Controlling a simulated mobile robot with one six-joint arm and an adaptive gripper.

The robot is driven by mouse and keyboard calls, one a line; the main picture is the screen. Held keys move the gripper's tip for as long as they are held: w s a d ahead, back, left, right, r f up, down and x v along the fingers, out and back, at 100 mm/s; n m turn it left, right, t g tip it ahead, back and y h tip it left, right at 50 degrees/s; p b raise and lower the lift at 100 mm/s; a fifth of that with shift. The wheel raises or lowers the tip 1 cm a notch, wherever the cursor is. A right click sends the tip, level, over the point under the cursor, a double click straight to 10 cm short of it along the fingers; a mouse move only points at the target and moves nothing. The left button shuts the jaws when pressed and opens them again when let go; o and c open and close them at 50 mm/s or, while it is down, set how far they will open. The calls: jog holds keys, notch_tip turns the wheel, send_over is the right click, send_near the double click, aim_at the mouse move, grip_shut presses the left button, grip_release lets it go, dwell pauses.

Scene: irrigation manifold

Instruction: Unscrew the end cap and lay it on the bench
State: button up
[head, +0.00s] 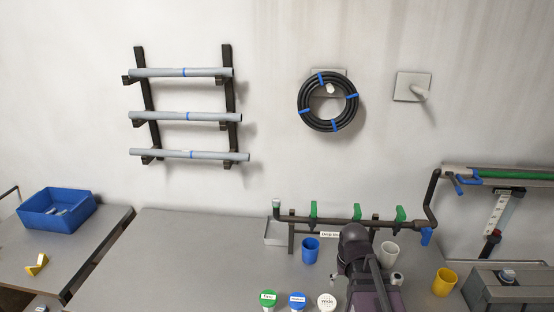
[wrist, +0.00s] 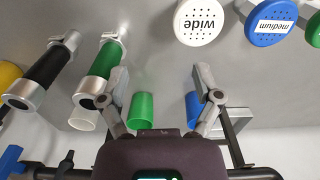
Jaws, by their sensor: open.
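The dark manifold pipe (head: 345,221) runs along the back of the bench (head: 190,262), with several green valve handles on it. At its left end a short upright stub carries a small pale grey piece (head: 276,202), which looks like the end cap; it is in place there. I cannot make it out in the wrist view. My gripper (wrist: 162,98) is open and empty in the wrist view, its two grey fingers spread apart above the bench. A green cup (wrist: 143,110) and a blue cup (wrist: 193,108) show beyond and between the fingers. In the head view my arm hides the gripper.
Blue (head: 310,250), white (head: 388,253) and yellow (head: 445,282) cups stand on the bench. Labelled green, blue and white (head: 327,301) discs sit at the front. Green- and black-handled cylinders (wrist: 100,68) lie beside the fingers. A grey tray (head: 275,240) sits below the stub. The bench's left is clear.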

jog(key=w+a+r+p, duration=1.1)
jog(key=w+r+p, duration=0.4)
jog(key=r, duration=0.1)
notch_tip(320, 180, up, 10)
jog(key=p, duration=1)
send_over(276, 200)
jog(key=shift+f, duration=0.15)
notch_tip(276, 200, down, 14)
jog(key=b, duration=1.4)
jog(key=shift+r, duration=0.25)
jog(key=shift+s, duration=0.1)
grip_shut()
